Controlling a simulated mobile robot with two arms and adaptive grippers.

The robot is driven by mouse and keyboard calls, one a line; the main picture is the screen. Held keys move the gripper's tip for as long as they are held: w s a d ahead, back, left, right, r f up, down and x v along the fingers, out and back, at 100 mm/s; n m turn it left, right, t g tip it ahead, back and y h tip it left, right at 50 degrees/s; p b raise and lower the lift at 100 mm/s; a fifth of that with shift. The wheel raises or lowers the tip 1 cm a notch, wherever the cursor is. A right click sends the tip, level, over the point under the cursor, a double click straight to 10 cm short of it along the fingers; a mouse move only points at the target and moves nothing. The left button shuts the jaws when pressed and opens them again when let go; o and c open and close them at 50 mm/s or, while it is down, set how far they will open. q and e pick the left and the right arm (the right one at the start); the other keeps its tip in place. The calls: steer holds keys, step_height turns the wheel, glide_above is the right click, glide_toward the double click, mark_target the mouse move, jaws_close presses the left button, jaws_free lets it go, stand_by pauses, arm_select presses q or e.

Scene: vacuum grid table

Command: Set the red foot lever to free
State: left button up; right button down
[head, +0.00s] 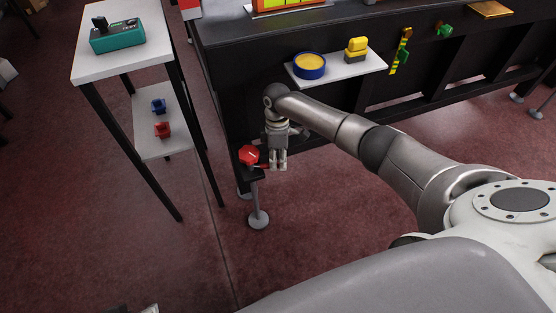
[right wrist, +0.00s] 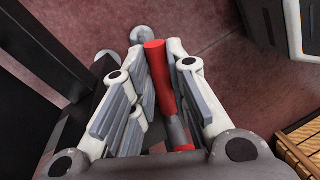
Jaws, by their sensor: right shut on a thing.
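The red foot lever (right wrist: 157,72) shows in the right wrist view as a red rod between the two fingers of my right gripper (right wrist: 167,68). Its lower part joins a grey piece and another red part near the palm. In the head view my right gripper (head: 278,165) points down at the near left corner of the black table, shut on the lever. The lever is mostly hidden there; a red eight-sided piece (head: 249,154) shows just left of the fingers, above a grey table foot (head: 258,218). I cannot read the lever's setting. My left gripper is not in view.
A white-topped stand (head: 95,68) with a teal box (head: 117,39) is at the left, its black legs near my right gripper. The black table (head: 235,75) carries a white shelf (head: 345,76) with a blue round dish (head: 310,66). The floor in front is clear.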

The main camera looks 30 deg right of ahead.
steer(key=c, duration=1.4)
jaws_free()
steer(key=r, duration=0.4)
steer(key=w+r, duration=0.1)
steer(key=r, duration=0.3)
steer(key=w+d+r, duration=0.1)
steer(key=r, duration=0.2)
steer(key=shift+w+r, duration=0.1)
steer(key=shift+r, duration=0.3)
